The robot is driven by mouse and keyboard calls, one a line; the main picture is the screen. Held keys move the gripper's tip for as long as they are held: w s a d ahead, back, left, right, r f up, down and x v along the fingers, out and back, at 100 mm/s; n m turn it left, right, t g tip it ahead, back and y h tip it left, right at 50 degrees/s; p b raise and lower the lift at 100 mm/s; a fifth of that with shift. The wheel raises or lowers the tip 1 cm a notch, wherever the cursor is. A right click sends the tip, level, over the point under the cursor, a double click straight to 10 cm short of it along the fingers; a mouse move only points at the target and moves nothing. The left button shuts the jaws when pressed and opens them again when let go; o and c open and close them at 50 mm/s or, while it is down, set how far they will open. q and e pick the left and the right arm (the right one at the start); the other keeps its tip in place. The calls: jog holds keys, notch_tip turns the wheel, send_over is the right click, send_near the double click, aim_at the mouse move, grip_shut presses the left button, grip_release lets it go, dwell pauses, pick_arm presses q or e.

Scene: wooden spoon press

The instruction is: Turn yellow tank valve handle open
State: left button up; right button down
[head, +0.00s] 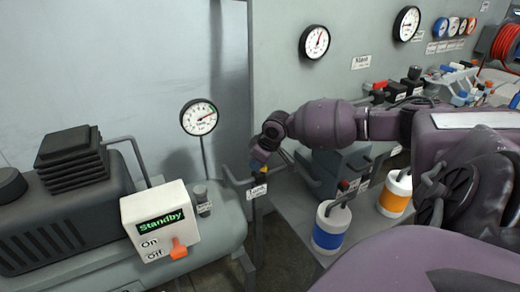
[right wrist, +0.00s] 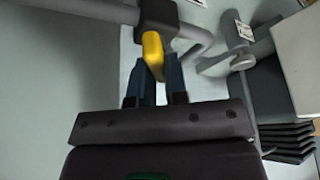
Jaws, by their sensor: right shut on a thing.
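The yellow valve handle (right wrist: 153,50) shows in the right wrist view, on a dark valve body on a grey pipe. In the head view only a small bit of yellow (head: 263,169) shows at the gripper's tip, above a small white label. My right gripper (right wrist: 153,70) has its two blue-grey fingers on either side of the handle's end and is shut on it. In the head view my right gripper (head: 261,160) is at the pipe right of the grey tank (head: 216,232). My left gripper is not in view.
Blue-banded (head: 329,228) and orange-banded (head: 396,193) containers stand on the grey bench under my right arm.

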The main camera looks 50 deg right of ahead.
jog(key=n+y, duration=0.1)
jog(key=n, duration=0.1)
jog(key=shift+n, duration=0.4)
jog(key=n+g, duration=0.1)
jog(key=n, duration=0.1)
jog(key=n+g+y, duration=0.1)
jog(key=n, duration=0.2)
jog(key=shift+s+a+f+y+b, duration=0.1)
jog(key=shift+a+f+y+b, duration=0.05)
jog(key=shift+y+b, duration=0.15)
jog(key=shift+n+g, duration=0.3)
jog(key=shift+n, duration=0.5)
pick_arm(q)
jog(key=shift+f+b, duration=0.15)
jog(key=shift+b, duration=0.15)
pick_arm(e)
jog(key=shift+n, duration=0.6)
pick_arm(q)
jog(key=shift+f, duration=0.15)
pick_arm(e)
jog(key=shift+n+g, duration=0.3)
jog(key=c, duration=1.1)
grip_release()
jog(key=shift+c, duration=0.2)
